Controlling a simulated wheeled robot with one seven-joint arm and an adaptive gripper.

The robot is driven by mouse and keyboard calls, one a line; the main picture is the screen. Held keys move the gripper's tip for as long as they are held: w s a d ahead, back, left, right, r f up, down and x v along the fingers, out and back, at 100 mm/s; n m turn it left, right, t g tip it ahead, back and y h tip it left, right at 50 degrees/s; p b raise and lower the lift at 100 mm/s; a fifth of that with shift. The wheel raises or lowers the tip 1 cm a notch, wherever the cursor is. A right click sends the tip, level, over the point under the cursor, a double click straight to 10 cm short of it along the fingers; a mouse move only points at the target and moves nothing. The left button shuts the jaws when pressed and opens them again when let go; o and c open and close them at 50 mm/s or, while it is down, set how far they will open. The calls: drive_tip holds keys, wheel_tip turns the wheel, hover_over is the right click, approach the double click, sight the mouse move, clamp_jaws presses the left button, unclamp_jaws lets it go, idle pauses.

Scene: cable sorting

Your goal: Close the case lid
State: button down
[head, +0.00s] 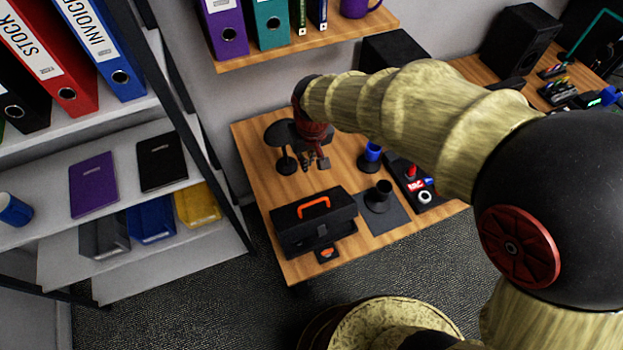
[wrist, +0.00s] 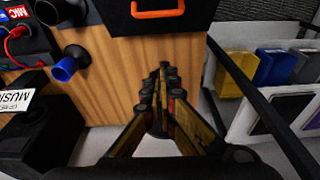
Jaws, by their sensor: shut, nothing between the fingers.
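The black case (head: 290,236) stands near the table's front left corner in the head view. Its lid (head: 335,205), with an orange handle (head: 313,206), looks down over the case; I cannot tell if it is fully seated. In the wrist view, part of the case (wrist: 180,24) and the handle (wrist: 160,12) show at the top edge, cut off by the frame. My gripper (head: 315,164) is behind the case, above the back part of the table, apart from it. In the wrist view its fingers (wrist: 167,68) are together and empty.
A dark stand (head: 282,134) is left of my gripper. A small orange-marked box (head: 327,254) lies before the case. Shelves (head: 60,200) stand left.

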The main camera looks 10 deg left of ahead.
drive_tip(key=b, duration=0.3)
hover_over(312, 209)
drive_tip(key=w+a, duration=0.1)
drive_tip(key=w, duration=0.2)
drive_tip(key=f, duration=1.1)
drive_tip(key=shift+a+f, duration=0.15)
drive_tip(key=shift+a, duration=0.05)
drive_tip(key=shift+s+d+f, duration=0.1)
drive_tip(key=shift+s+f, duration=0.05)
drive_tip(key=shift+f, duration=0.05)
drive_tip(key=shift+s+d+b, duration=0.1)
drive_tip(key=shift+s+b, duration=0.05)
drive_tip(key=shift+b, duration=0.2)
drive_tip(key=shift+s+d+t+b, duration=0.2)
drive_tip(key=shift+s+t+b, duration=0.1)
drive_tip(key=shift+s, duration=0.05)
